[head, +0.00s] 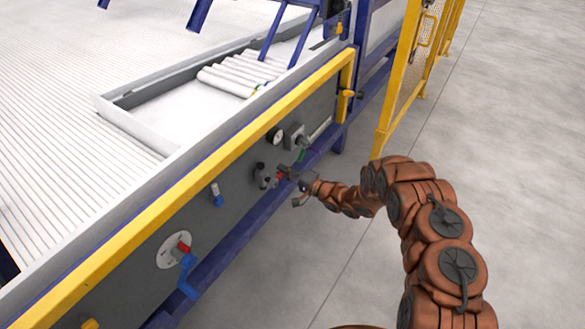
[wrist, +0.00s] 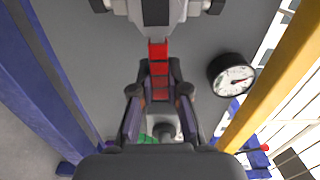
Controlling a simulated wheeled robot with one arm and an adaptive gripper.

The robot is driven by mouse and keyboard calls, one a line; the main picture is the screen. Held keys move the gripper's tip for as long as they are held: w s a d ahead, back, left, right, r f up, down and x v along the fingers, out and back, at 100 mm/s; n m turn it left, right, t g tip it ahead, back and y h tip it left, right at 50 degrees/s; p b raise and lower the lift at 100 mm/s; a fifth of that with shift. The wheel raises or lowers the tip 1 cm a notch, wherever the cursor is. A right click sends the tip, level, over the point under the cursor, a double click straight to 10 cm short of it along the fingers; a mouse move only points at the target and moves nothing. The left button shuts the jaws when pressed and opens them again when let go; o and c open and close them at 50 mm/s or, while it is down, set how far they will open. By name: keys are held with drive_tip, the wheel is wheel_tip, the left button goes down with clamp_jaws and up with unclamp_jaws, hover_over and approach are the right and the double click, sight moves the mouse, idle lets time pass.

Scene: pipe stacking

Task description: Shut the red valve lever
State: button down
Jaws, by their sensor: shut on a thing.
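The red valve lever (wrist: 158,52) runs down from the grey valve body (wrist: 178,12) at the top of the wrist view. In the head view the red lever (head: 282,175) is a small patch at the dark panel, beside the valve body (head: 263,176). My gripper (wrist: 159,82) is shut on the red lever, with one finger on each side of it. In the head view my gripper (head: 292,181) is at the panel, and its fingers partly hide the lever. The lever's far end is between the fingers and partly hidden.
A round gauge (wrist: 231,75) is close right of my gripper in the wrist view. A green handle (head: 302,156) is near it on the panel. A blue crank (head: 188,275) and a blue handle (head: 217,197) sit further left. A yellow rail (head: 200,190) runs above; open floor (head: 510,130) lies right.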

drive_tip(key=shift+f+m, duration=0.2)
drive_tip(key=shift+m, duration=0.3)
drive_tip(key=c, duration=1.1)
unclamp_jaws()
drive_tip(key=shift+a, duration=0.1)
drive_tip(key=shift+c, duration=0.2)
drive_tip(key=v, duration=1.2)
drive_tip(key=shift+f, duration=0.1)
